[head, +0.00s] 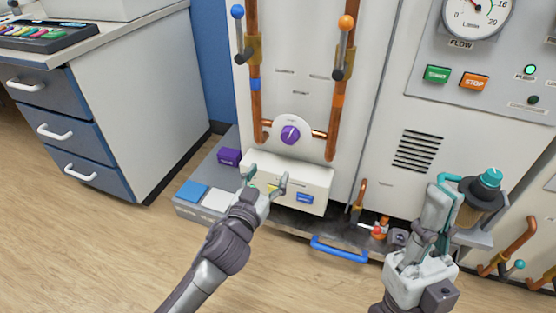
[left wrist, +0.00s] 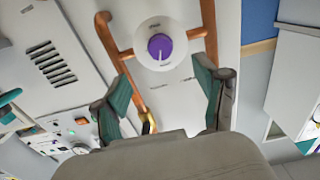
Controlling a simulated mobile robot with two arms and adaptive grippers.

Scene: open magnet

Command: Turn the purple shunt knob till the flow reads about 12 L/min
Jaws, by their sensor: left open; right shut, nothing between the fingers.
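The purple shunt knob (head: 290,135) sits on a round white dial plate between two copper pipes in the head view. It also shows in the left wrist view (left wrist: 160,47), beyond and between the fingers. My left gripper (head: 267,182) is open and empty, below the knob and apart from it, in front of the white box. The flow gauge (head: 478,12) is at the top right, partly cut off by the frame; its needle appears in the upper left of the dial, but the exact reading is too small to tell. My right gripper (head: 440,190) is shut and empty at the right.
Two valve levers, blue-tipped (head: 238,12) and orange-tipped (head: 346,22), stick out above the knob. A white box (head: 318,178) juts out below it. A blue handle (head: 338,249) is low in front. A teal-topped knob (head: 491,178) stands beside my right gripper.

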